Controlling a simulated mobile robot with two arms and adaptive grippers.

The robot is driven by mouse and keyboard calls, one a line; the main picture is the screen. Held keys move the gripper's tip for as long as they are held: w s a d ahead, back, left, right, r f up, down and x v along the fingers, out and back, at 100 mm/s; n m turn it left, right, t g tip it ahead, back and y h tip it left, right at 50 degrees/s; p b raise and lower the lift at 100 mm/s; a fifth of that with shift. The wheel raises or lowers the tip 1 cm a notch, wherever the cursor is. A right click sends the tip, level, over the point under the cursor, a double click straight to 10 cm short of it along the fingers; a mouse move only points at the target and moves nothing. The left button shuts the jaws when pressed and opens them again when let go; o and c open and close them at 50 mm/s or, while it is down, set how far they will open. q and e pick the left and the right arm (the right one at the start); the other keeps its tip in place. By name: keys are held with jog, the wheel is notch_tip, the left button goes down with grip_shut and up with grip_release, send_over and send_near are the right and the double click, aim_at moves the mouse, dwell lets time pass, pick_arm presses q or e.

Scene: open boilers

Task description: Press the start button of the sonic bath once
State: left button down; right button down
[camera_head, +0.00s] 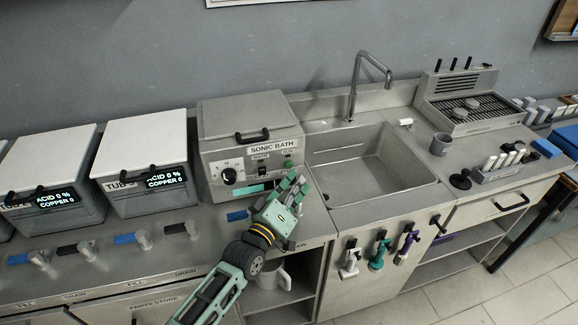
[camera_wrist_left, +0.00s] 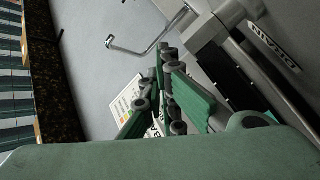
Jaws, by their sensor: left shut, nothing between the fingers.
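The sonic bath (camera_head: 212,155) is a grey box with a closed lid and a front panel bearing a "SONIC BATH" label, a black dial (camera_head: 229,176) and small indicators. A small green button (camera_head: 288,164) sits at the panel's right side; I cannot read its label for certain. My left gripper (camera_head: 292,178) is shut and empty, with its tips just in front of and below the panel's right part. Whether it touches the panel is unclear. Its closed fingers also show in the left wrist view (camera_wrist_left: 163,60). My right gripper is not in view.
A sink (camera_head: 375,175) with a tall tap (camera_head: 355,85) lies right of the bath. Valve handles line the counter front.

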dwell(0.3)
pick_arm(q)
jog(key=shift+w+a, duration=0.1)
jog(key=shift+w, duration=0.3)
jog(key=shift+w+a+b, duration=0.2)
jog(key=shift+w+b, duration=0.2)
jog(key=shift+b, duration=0.2)
dwell(0.5)
jog(key=shift+s+r, duration=0.1)
jog(key=shift+s+d+p, duration=0.25)
jog(key=shift+s+p, duration=0.35)
jog(key=shift+s, duration=0.15)
